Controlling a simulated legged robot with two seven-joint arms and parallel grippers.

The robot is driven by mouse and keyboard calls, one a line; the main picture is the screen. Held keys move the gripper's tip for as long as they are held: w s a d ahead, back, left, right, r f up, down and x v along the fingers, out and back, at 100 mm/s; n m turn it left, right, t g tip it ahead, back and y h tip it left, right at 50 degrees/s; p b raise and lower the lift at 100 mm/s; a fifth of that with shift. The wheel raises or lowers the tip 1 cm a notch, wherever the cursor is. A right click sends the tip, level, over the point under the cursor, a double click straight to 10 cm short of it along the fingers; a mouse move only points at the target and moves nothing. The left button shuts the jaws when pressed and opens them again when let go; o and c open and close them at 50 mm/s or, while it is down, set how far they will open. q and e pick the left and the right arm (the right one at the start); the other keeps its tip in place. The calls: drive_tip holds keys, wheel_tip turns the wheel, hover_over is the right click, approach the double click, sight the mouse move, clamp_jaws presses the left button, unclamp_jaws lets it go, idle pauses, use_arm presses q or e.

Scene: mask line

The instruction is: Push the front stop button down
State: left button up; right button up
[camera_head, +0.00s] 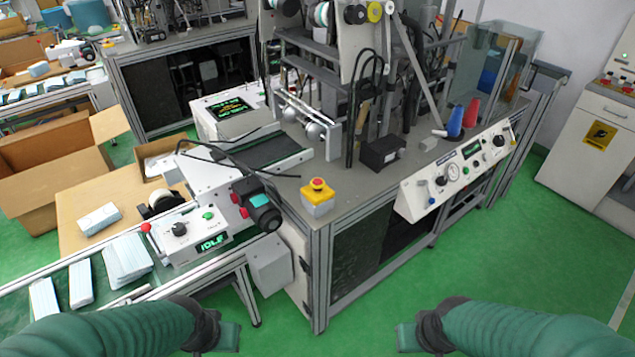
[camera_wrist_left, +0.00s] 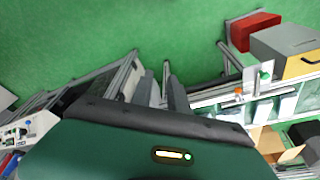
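The front stop button (camera_head: 317,183) is a red mushroom cap on a yellow and white box (camera_head: 318,200). It sits at the front corner of the grey machine table in the head view, and nothing touches it. My left gripper (camera_head: 229,337) is low in the head view, in front of and below the button. In the left wrist view two grey fingers (camera_wrist_left: 163,92) stand apart with nothing held between them. My right gripper (camera_head: 406,337) is low right of centre, away from the button; its fingers cannot be made out. The button is not clearly visible in the wrist view.
A black and red device (camera_head: 259,205) and a control box reading IDLE (camera_head: 195,238) stand left of the button. A slanted gauge panel (camera_head: 458,170) is to its right. A conveyor (camera_head: 75,285) with mask stacks runs at left. Green floor (camera_head: 500,255) is clear at right.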

use_arm(q)
clamp_jaws()
idle(1.4)
